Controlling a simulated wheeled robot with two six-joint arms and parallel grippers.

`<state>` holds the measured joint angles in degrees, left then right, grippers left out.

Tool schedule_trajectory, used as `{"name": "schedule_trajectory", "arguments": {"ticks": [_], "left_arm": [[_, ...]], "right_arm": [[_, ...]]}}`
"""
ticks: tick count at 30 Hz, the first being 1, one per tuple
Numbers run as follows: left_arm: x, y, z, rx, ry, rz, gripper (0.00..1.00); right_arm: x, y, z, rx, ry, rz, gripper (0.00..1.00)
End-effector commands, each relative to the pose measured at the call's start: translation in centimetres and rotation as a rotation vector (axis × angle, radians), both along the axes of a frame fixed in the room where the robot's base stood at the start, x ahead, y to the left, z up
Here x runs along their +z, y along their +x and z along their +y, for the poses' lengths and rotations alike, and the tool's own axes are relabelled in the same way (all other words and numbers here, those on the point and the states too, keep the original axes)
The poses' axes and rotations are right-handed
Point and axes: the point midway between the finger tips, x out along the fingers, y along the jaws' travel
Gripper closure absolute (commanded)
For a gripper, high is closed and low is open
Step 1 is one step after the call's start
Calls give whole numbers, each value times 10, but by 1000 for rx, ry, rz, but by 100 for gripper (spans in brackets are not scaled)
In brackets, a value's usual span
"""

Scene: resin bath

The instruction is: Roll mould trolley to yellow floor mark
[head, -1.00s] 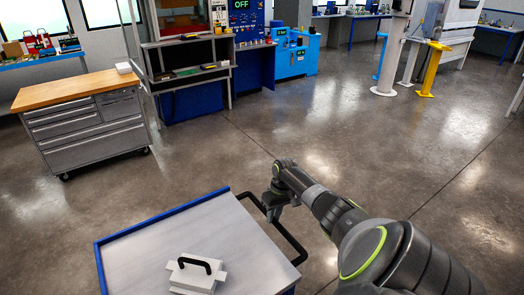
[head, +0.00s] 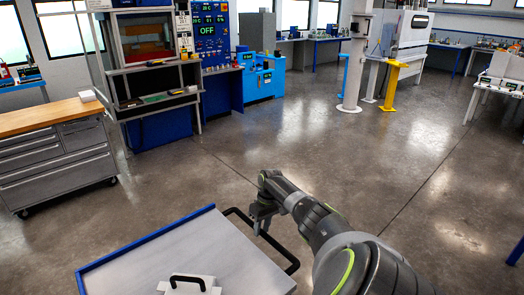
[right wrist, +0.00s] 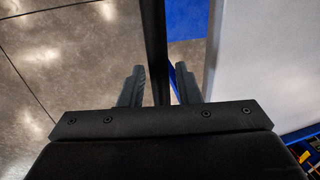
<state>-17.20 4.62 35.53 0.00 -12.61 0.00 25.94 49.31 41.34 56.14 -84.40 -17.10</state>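The mould trolley (head: 130,258) stands at the bottom of the head view, with a grey top, blue edging and a black push handle (head: 292,262). A pale mould (head: 205,284) with a black grip lies on its top, partly cut off by the frame. My right gripper (head: 262,222) is at the trolley handle. My left gripper is out of view. No yellow floor mark shows in these frames.
A grey drawer cabinet (head: 60,160) with a wooden top stands at the left. Behind are a dark workstation (head: 165,105), a blue machine (head: 262,80), a white column (head: 355,60) and a yellow post (head: 391,88). A blue part (head: 516,252) shows at the right edge. The middle floor is clear.

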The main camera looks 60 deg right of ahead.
Motion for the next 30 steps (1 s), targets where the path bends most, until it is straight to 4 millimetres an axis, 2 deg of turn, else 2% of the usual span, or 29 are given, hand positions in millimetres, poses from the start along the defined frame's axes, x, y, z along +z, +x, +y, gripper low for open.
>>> {"name": "schedule_trajectory", "arguments": {"ticks": [3, 10, 14, 20, 30], "left_arm": [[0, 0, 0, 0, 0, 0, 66], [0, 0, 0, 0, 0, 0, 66], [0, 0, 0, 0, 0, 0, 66], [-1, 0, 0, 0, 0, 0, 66], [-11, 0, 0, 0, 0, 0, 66]], "right_arm": [[0, 0, 0, -1, 0, 1, 59], [-1, -1, 0, -1, 1, 2, 59], [6, -1, -1, 0, 0, 1, 59], [41, -3, -9, 0, -4, 1, 59], [122, -6, -24, 1, -3, 0, 59]]}}
